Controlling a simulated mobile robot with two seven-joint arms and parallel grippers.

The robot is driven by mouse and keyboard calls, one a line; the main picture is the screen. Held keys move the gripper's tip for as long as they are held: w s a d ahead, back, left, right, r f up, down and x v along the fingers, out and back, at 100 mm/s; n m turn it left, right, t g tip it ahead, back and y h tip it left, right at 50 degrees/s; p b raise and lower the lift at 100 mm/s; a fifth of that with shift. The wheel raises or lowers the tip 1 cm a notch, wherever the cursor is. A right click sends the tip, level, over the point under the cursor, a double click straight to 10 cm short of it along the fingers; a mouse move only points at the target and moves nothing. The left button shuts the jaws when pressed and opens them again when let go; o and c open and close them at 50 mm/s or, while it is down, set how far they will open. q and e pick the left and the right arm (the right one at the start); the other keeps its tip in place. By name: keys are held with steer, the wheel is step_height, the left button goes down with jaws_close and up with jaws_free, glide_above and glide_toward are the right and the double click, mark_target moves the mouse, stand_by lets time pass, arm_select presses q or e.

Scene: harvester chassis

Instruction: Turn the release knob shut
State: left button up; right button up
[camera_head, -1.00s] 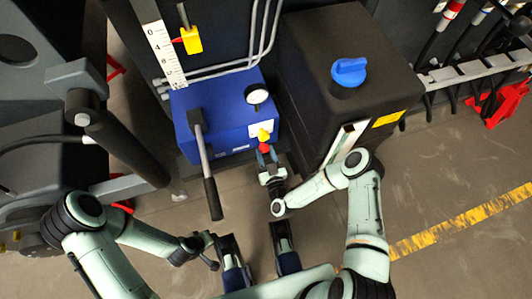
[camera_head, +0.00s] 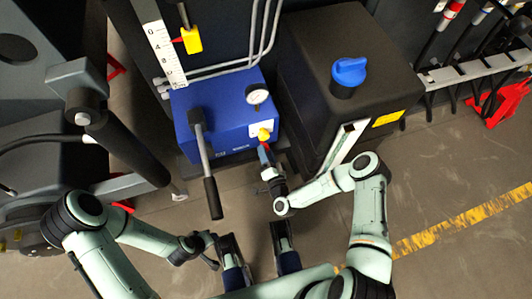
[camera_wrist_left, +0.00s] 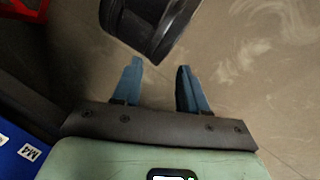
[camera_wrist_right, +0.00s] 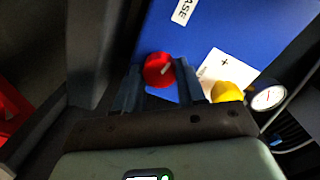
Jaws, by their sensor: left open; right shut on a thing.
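The red release knob (camera_wrist_right: 158,70) is on the front of the blue pump box (camera_head: 232,137), beside a label ending in "ASE". In the right wrist view it sits between the fingers of my right gripper (camera_wrist_right: 158,67), which is shut on it. In the head view this gripper (camera_head: 266,157) reaches the box's lower right front and mostly hides the knob. My left gripper (camera_wrist_left: 160,66) is open and empty, low over the floor, away from the box.
A yellow knob (camera_wrist_right: 228,92) is close beside the right fingers, with a pressure gauge (camera_head: 257,94) above. A black-handled lever (camera_head: 207,170) sticks out from the box. A black tank with a blue cap (camera_head: 349,71) stands to the right. Floor is free in front.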

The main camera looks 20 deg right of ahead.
arm_select(q)
step_height(320, 180, down, 6)
steer(key=w+a+b, duration=0.1)
steer(key=a+b, duration=0.1)
steer(key=b, duration=0.2)
steer(key=shift+a+n+y, duration=0.3)
steer(key=shift+a, duration=0.1)
arm_select(e)
steer(key=shift+f+m+y, duration=0.1)
steer(key=shift+m+y, duration=0.2)
steer(key=shift+m, duration=7.4)
steer(key=o, duration=1.1)
steer(key=shift+c, duration=0.2)
steer(key=shift+s, duration=0.15)
